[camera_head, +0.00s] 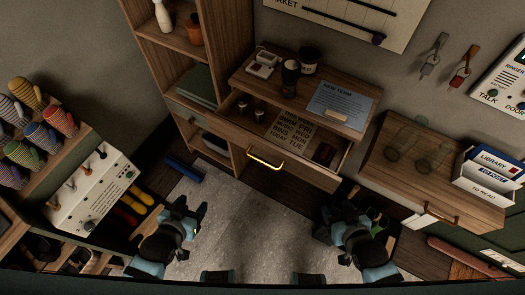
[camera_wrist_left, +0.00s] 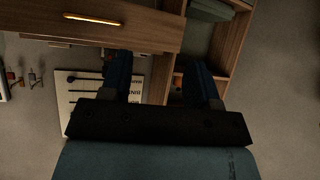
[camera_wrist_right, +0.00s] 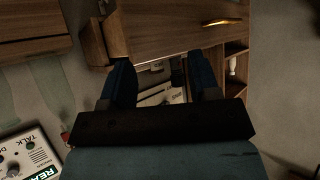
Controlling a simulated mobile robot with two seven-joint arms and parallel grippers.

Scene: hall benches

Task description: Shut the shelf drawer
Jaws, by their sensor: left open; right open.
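The wooden shelf drawer (camera_head: 300,170) stands pulled open below a wooden shelf top (camera_head: 240,82), its inside showing from above. Its gold bar handle (camera_head: 266,161) is on the front. Inside lie two small dark round items, a printed sheet (camera_head: 290,133) and a dark reddish item. The drawer front also shows in the left wrist view (camera_wrist_left: 140,28) and the right wrist view (camera_wrist_right: 165,28). My left gripper (camera_head: 190,207) is open and empty, in front and left of the drawer. My right gripper (camera_head: 345,212) is open and empty, in front and right of it. Neither visibly touches the drawer.
A tall open shelf unit (camera_head: 232,60) stands left of the drawer. At right is a wooden cabinet (camera_head: 400,180) with another gold handle and a letter box (camera_head: 490,170). A bench with a control panel (camera_head: 92,190) and mitts is at left. Grey floor lies between my grippers.

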